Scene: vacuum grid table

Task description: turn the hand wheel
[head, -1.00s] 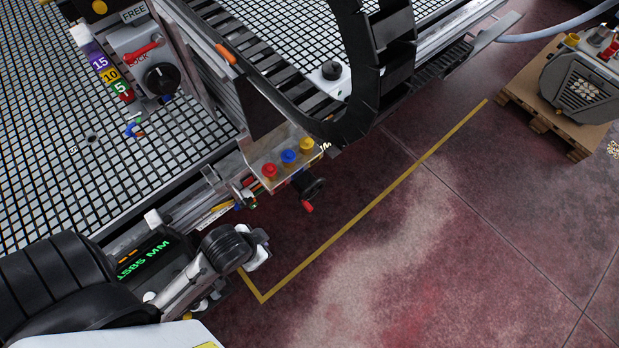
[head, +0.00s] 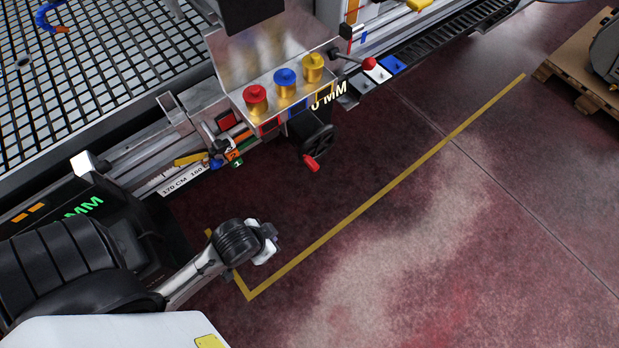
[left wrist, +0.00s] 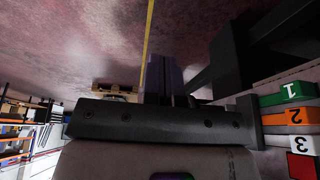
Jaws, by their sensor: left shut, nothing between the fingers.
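The hand wheel (head: 318,141) is black with a red handle (head: 311,163). It hangs on the front of the carriage, below the metal plate with the red, blue and gold knobs. My left gripper (head: 269,247) is below and left of the wheel in the head view, apart from it, at the end of my left arm. In the left wrist view my left gripper (left wrist: 166,72) shows dark fingers, shut and empty. The wheel cannot be made out clearly there. My right gripper is in neither view.
The metal plate carries a red knob (head: 256,98), a blue knob (head: 286,82) and a gold knob (head: 313,67). Numbered coloured tags (left wrist: 290,115) lie at the right of the wrist view. A pallet (head: 575,72) stands far right. The floor in front is open.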

